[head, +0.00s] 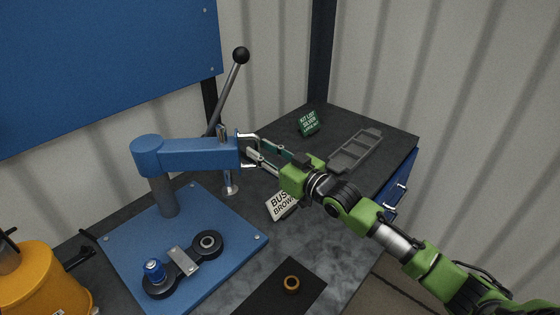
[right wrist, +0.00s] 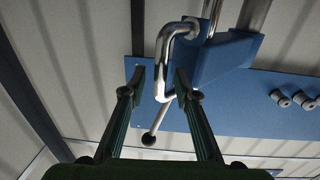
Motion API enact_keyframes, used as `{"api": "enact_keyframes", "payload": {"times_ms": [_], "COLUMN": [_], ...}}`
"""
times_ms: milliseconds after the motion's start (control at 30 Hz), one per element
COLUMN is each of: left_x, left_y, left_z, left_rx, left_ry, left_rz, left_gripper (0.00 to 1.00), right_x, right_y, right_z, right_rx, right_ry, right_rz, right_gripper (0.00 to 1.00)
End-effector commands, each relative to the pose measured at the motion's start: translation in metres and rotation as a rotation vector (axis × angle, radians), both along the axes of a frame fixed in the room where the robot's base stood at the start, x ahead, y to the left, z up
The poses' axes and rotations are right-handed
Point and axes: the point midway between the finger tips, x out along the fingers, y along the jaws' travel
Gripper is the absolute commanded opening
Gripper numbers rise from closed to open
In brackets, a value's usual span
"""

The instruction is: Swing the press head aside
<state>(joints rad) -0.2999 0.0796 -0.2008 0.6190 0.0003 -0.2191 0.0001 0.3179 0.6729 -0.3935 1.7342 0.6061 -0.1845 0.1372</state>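The blue press head (head: 190,155) is a horizontal arm on a grey column above a blue base plate (head: 215,262). It points right, toward my right arm. A bent chrome handle (head: 246,135) sits at its right end; it also shows in the right wrist view (right wrist: 163,62). My right gripper (head: 249,150) is at this handle. In the right wrist view my right gripper (right wrist: 160,76) is open, its fingers on either side of the handle bar. The bar lies close to the right finger; contact cannot be told. My left gripper is not in view.
A long lever with a black ball (head: 241,55) rises behind the press head. A blue part (head: 154,271) and dark rings stand on the base plate. A white sign (head: 282,204), a grey tray (head: 356,150), an orange ring (head: 291,284) and a yellow object (head: 45,282) are around.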

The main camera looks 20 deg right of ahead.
Motion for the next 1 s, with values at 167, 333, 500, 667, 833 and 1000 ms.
{"api": "enact_keyframes", "payload": {"times_ms": [167,333,500,667,833,1000], "left_x": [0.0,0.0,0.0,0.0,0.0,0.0], "left_y": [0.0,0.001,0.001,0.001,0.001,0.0], "left_z": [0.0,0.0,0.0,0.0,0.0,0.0], "left_rx": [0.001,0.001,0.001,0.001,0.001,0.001], "left_ry": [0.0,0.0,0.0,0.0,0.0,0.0], "left_rz": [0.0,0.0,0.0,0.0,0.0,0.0], "left_gripper": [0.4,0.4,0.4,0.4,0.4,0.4], "right_x": [-0.033,-0.06,-0.08,-0.09,-0.092,-0.092], "right_y": [-0.013,-0.025,-0.033,-0.037,-0.038,-0.038], "right_z": [-0.002,-0.002,-0.001,-0.001,0.0,0.0], "right_rx": [-0.004,-0.003,-0.001,-0.002,-0.001,-0.001], "right_ry": [0.004,0.003,0.002,0.001,0.001,0.0], "right_rz": [0.0,0.0,0.0,0.0,0.0,0.0], "right_gripper": [0.29,0.29,0.29,0.29,0.29,0.29]}}
